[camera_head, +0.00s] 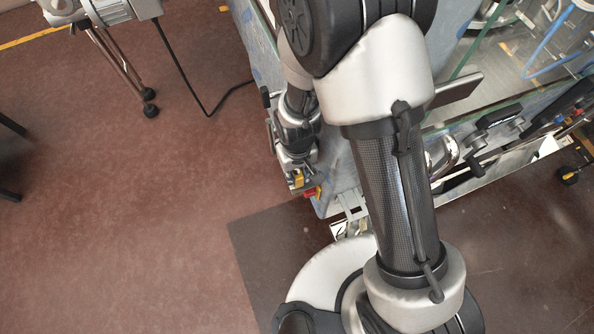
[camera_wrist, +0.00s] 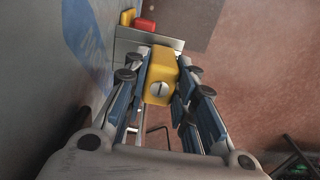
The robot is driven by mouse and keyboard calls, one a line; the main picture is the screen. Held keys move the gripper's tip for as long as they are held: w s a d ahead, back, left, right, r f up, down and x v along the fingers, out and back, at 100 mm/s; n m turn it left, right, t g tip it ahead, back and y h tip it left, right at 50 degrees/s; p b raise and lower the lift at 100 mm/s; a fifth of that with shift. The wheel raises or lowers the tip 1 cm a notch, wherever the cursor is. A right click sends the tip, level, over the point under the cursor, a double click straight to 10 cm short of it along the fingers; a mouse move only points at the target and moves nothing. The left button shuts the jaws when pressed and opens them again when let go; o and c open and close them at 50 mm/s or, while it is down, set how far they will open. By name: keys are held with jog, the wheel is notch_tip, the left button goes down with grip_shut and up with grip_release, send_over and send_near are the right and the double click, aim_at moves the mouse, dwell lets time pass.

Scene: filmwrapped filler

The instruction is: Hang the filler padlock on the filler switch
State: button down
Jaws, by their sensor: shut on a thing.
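The yellow padlock (camera_wrist: 158,87) sits between the two fingers of my gripper (camera_wrist: 165,66) in the wrist view. Its slotted end faces the camera; its shackle is hidden from me. The fingers are shut on its sides. Beyond it, at the top, a small red part (camera_wrist: 145,25) and a yellow part (camera_wrist: 127,17) sit by a grey metal bracket; they look like the filler switch. They are apart from the padlock in the picture. In the head view my gripper (camera_head: 294,172) is beside the machine's left side, with the padlock (camera_head: 298,180) close to the red part (camera_head: 313,192).
The grey-blue machine wall (camera_wrist: 60,75) runs close along the left of my gripper. The metal bracket (camera_wrist: 150,42) stands out ahead. Reddish floor (camera_head: 120,200) lies open to the left in the head view. A black cable (camera_head: 190,85) crosses it near a metal-legged stand (camera_head: 125,65).

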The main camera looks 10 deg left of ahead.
jog(key=shift+f, duration=0.3)
dwell(0.7)
jog(key=c, duration=1.2)
grip_release()
jog(key=shift+c, duration=0.2)
notch_tip(320, 180, up, 12)
